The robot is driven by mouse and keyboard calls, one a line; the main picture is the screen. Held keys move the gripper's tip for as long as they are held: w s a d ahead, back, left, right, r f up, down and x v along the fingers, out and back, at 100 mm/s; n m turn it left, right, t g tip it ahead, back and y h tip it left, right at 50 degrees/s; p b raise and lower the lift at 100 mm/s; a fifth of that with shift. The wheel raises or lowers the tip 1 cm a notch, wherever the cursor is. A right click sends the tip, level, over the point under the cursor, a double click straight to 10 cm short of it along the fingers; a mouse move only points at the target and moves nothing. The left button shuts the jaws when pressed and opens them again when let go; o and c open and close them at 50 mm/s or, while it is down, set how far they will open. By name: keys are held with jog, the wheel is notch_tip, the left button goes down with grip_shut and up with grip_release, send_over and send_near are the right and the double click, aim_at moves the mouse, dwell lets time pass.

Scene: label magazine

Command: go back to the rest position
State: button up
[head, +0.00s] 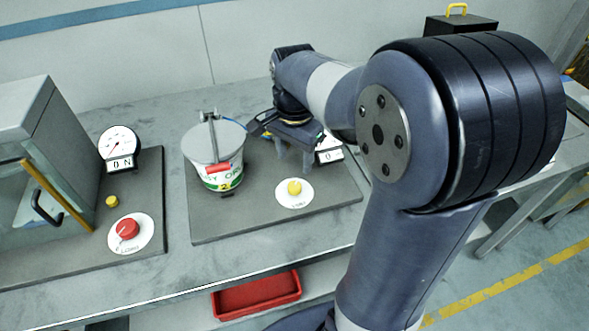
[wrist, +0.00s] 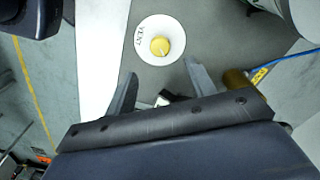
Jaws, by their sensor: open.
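My gripper (head: 297,160) hangs low over the right part of the middle grey board, to the right of the lidded pot. It is open, and nothing shows between its two fingers in the wrist view (wrist: 162,72). A yellow knob on a white dial (head: 294,188) is just in front of the gripper; the knob also shows beyond the fingers in the wrist view (wrist: 160,46). A small display (head: 329,156) reading 0 is partly hidden behind the gripper and arm.
The pot (head: 215,158) with a grey lid stands left of my gripper. Further left are a gauge (head: 119,142), a red knob (head: 128,229) and a glass-doored cabinet (head: 28,190). A red tray (head: 257,296) is below the bench. A black box (head: 461,24) stands behind my arm.

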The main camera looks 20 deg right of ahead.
aim_at(294, 185)
notch_tip(294, 185, up, 2)
jog(key=shift+r, duration=0.1)
dwell(0.4)
notch_tip(294, 185, down, 11)
dwell(0.4)
dwell(0.3)
